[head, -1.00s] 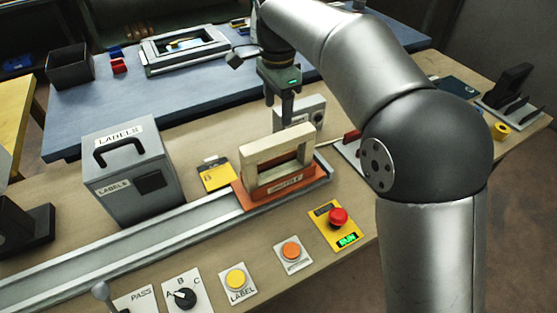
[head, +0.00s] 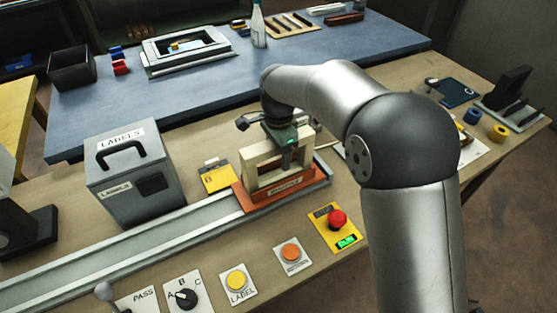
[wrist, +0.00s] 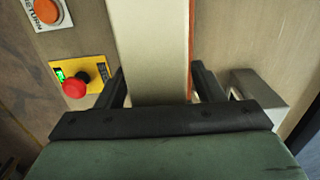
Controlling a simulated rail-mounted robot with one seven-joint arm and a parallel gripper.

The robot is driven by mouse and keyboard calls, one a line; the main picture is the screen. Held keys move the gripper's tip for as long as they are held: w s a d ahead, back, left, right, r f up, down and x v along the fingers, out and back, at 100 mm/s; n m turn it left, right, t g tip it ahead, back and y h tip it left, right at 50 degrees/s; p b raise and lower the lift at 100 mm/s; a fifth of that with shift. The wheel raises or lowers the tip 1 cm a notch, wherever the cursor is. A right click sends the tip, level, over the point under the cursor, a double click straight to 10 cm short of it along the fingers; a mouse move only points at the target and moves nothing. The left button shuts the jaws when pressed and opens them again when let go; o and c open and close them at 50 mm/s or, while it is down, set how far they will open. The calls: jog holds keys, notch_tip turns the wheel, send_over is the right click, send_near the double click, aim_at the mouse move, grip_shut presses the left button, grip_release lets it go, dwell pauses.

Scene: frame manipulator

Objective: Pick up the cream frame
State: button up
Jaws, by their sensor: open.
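The cream frame (head: 250,172) stands upright on the orange shuttle (head: 262,203) at the right end of the rail. My gripper (head: 284,160) is down at the frame's upper right part, pointing downward. In the wrist view, the frame's cream bar (wrist: 152,50) runs between the two dark fingers of my gripper (wrist: 161,88). The fingers are open, one on each side of the bar, with a visible gap at the right. Contact at the left finger cannot be told. The fingertips are partly hidden in the head view.
A grey labels box (head: 135,175) stands left of the shuttle. A red emergency button (head: 337,219) and other buttons line the front edge. A grey box (wrist: 258,90) is near the right finger. The blue table (head: 215,95) lies behind.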

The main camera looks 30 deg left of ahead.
jog(key=c, duration=1.2)
grip_shut()
jog(key=shift+r, duration=0.1)
